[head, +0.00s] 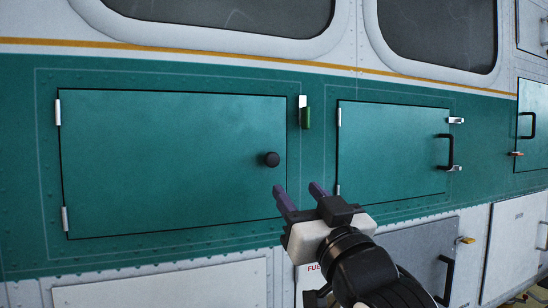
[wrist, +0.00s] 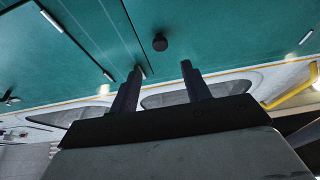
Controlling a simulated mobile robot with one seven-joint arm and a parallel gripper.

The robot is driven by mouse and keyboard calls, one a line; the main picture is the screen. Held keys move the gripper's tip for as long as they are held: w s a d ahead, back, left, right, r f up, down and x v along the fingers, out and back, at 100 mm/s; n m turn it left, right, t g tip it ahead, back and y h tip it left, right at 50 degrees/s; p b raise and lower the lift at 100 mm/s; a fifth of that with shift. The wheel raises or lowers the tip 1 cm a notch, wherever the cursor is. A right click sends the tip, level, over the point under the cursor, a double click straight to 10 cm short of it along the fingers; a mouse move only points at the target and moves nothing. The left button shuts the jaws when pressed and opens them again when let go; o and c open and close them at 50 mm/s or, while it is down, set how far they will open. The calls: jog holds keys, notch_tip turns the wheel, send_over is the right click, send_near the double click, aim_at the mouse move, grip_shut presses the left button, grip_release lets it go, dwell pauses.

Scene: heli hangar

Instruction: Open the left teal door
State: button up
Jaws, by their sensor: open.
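The left teal door (head: 170,150) is a wide panel, closed flush in the teal side wall. It has silver hinges on its left edge and a round black knob (head: 271,159) near its right edge. A silver latch with a green tab (head: 305,116) sits on the wall just right of the door's upper right corner, apart from the door panel. My gripper (head: 296,188) is open and empty, below and right of the knob. In the wrist view, which looks upside down, the knob (wrist: 160,42) shows beyond the gap between my fingers (wrist: 161,68), not touching them.
A smaller teal door (head: 390,150) with a black bar handle (head: 450,152) and silver latches is closed to the right. Another teal door (head: 532,125) is at the far right. Windows line the wall above. Grey panels with handles (head: 447,278) are below. A yellow bar (wrist: 292,88) shows in the wrist view.

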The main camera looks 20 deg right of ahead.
aim_at(273, 160)
jog(key=p+x, duration=0.3)
jog(key=x, duration=0.7)
jog(key=shift+s+a+r, duration=0.1)
jog(key=shift+r, duration=0.05)
jog(key=shift+w+r+p, duration=0.1)
jog(key=shift+w+p, duration=0.2)
jog(key=shift+w, duration=0.3)
grip_shut()
